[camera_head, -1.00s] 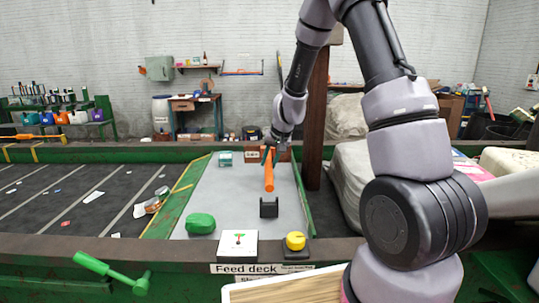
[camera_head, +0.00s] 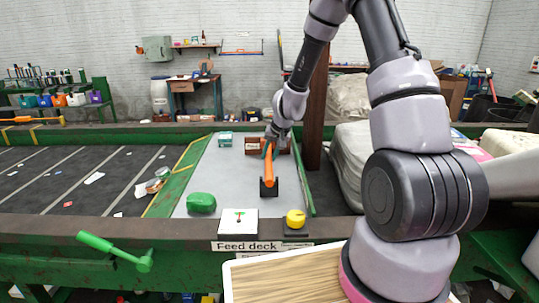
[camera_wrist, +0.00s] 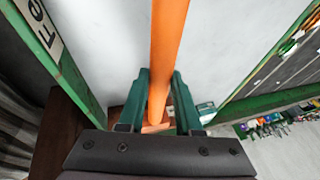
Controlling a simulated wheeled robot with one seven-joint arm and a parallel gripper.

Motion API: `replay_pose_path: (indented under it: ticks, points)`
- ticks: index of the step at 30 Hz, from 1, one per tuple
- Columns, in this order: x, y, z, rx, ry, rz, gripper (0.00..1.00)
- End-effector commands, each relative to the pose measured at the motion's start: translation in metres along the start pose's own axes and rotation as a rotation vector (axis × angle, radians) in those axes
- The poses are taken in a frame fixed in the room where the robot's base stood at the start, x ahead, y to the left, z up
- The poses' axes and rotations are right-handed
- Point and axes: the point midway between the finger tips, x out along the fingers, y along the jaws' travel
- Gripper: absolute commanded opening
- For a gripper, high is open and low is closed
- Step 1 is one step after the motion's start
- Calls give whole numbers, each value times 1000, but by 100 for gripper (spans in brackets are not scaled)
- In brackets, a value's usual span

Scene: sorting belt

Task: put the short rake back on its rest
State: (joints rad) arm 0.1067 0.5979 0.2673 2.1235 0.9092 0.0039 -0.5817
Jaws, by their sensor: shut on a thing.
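The short rake shows as an orange handle (camera_head: 268,168) over the grey feed deck. My gripper (camera_head: 267,147) is shut on this handle, and its green fingers also show in the wrist view (camera_wrist: 160,88) on both sides of the orange handle (camera_wrist: 167,40). The black rest (camera_head: 268,190) stands on the deck in front of the gripper. The handle's near end overlaps the rest in the head view; I cannot tell if it touches. The rest is not visible in the wrist view. No rake head can be made out.
A green lump (camera_head: 201,203), a white box (camera_head: 238,223) and a yellow button (camera_head: 296,218) sit near the deck's front edge. A teal box (camera_head: 225,140) and a brown box (camera_head: 283,146) are at the back. A brown post (camera_head: 315,120) stands right of the arm.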

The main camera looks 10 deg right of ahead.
Motion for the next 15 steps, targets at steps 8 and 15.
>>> replay_pose_path:
  ticks: [8, 15]
  points:
    - [0, 0, -1, -1, 2, 0, 60]
    - [0, 0, 0, 0, 1, 0, 68]
